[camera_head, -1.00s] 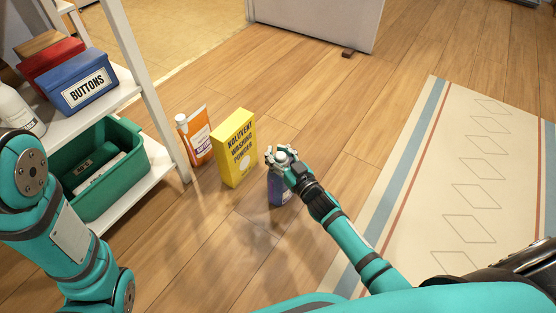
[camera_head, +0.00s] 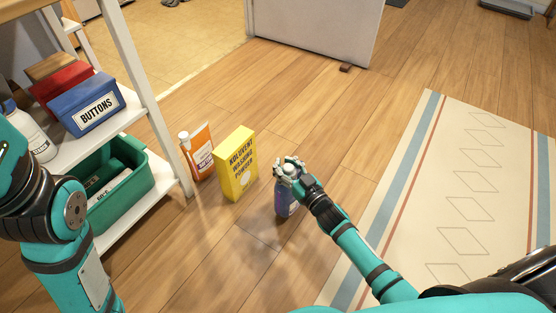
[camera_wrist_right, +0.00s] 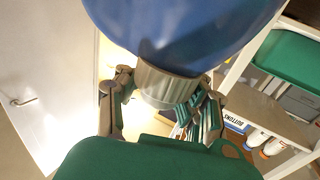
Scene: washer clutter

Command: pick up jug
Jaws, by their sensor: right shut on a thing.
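The jug is a blue-purple bottle (camera_head: 284,204) with a light grey top, upright at or just above the floor, right of the yellow box. My right gripper (camera_head: 289,170) is shut on its top from above, hiding much of the upper part. In the right wrist view the jug (camera_wrist_right: 180,30) shows as a large blue body with a grey neck between the fingers of my gripper (camera_wrist_right: 162,98). I cannot tell whether its base touches the floor. My left arm shows at the left edge, but its gripper is out of view.
A yellow washing powder box (camera_head: 237,165) and an orange bottle (camera_head: 198,152) stand left of the jug. A white shelf (camera_head: 160,205) holds a green bin (camera_head: 130,195), a blue buttons box (camera_head: 88,102) and a red box (camera_head: 62,90). A patterned rug (camera_head: 460,190) lies right; the floor ahead is clear.

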